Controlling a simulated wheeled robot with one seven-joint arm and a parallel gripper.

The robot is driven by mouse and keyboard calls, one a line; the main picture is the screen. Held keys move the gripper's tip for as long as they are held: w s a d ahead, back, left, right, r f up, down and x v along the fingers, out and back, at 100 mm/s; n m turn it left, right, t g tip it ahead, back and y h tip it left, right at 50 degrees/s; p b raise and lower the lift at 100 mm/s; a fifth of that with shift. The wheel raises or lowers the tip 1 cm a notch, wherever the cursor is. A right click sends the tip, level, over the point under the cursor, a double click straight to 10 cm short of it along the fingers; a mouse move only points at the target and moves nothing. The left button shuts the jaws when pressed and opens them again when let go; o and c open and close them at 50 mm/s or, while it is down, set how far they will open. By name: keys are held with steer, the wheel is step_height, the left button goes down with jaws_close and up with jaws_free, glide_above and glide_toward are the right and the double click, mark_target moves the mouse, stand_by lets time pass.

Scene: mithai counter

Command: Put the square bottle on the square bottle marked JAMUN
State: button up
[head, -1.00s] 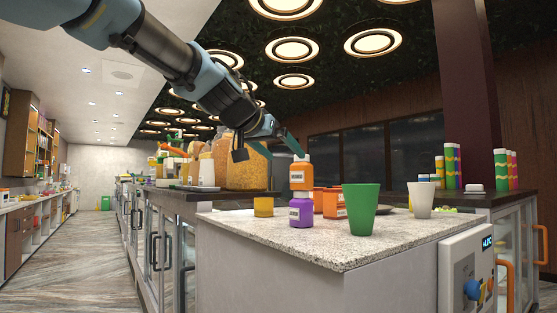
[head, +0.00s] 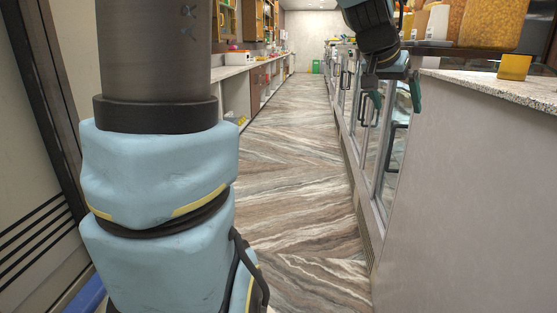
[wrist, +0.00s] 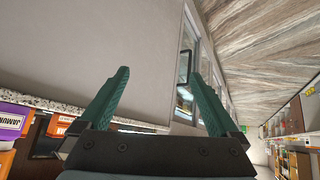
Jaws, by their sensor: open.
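My gripper (head: 395,98) hangs at the top of the head view, in front of the glass-fronted cabinets and left of the counter. In the wrist view its two green fingers (wrist: 157,72) stand wide apart with nothing between them. A purple square bottle (wrist: 12,120) shows upside down at the left edge of the wrist view, with a white label that seems to read JAMUN. An orange bottle (wrist: 5,160) adjoins it, partly cut off; in that inverted view it lies on the purple bottle's top side. Both are out of the head view now.
Another orange container (wrist: 60,125) shows in the wrist view. The marbled aisle floor (head: 295,150) is clear. Cabinet door handles stick out beside my gripper.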

steer(key=s+a+f+n+g+y, duration=0.1)
steer(key=s+a+f+n+y, duration=0.1)
steer(key=s+a+f, duration=0.2)
steer(key=s+a+f+n+g+y, duration=0.1)
steer(key=s+a+f+n, duration=0.1)
steer(key=a+f, duration=0.8)
steer(key=s+a+f+n+g+y, duration=0.2)
steer(key=s+a+f, duration=0.3)
steer(key=a, duration=0.8)
steer(key=shift+s+f+y, duration=0.3)
steer(key=shift+f, duration=0.65)
steer(key=shift+a, duration=0.1)
